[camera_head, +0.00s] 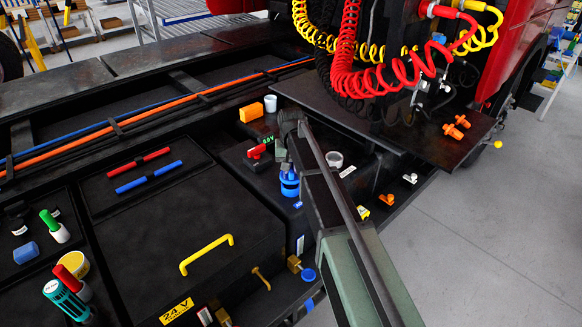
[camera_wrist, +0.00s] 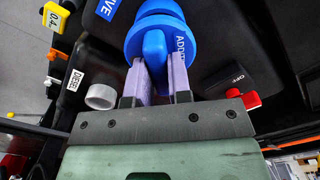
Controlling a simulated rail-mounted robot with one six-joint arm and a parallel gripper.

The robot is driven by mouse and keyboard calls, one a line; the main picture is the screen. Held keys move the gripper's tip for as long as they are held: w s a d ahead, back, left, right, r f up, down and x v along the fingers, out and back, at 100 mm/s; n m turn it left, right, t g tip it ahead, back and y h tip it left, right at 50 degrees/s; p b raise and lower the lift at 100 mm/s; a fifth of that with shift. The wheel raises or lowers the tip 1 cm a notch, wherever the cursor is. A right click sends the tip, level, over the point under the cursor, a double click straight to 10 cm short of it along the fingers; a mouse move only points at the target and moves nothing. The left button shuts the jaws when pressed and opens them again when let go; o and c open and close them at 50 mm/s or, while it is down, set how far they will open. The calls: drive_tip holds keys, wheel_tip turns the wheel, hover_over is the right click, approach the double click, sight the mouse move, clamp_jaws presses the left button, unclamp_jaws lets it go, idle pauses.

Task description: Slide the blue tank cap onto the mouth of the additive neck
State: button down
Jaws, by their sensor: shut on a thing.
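The blue tank cap (camera_wrist: 145,42) is a round blue disc with a raised grip tab and partly visible "ADD" lettering. My gripper (camera_wrist: 167,75) is shut on the tab between its two pale purple fingers. In the head view the blue cap (camera_head: 289,182) shows just below my gripper (camera_head: 284,160), over the dark deck beside a blue label. More blue, round shape shows beyond the cap's disc at the top of the wrist view. The additive neck's mouth is hidden behind the cap, and I cannot tell whether cap and neck touch.
A white open neck (camera_head: 334,159) stands to the right, near the "DIESEL" label (camera_wrist: 75,80). A red switch lever (camera_head: 256,151) is close on the left. Coiled red hoses (camera_head: 385,75) hang above the back right. A yellow handle (camera_head: 206,255) rises from the front cover.

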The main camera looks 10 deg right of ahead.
drive_tip(key=shift+f, duration=0.15)
drive_tip(key=shift+f+b, duration=1.3)
drive_tip(key=shift+b, duration=0.15)
drive_tip(key=shift+r, duration=0.1)
drive_tip(key=c, duration=1)
unclamp_jaws()
drive_tip(key=shift+o, duration=0.2)
drive_tip(key=shift+r, duration=0.1)
wheel_tip(320, 180, up, 11)
drive_tip(key=p, duration=1.1)
drive_tip(key=shift+f, duration=0.2)
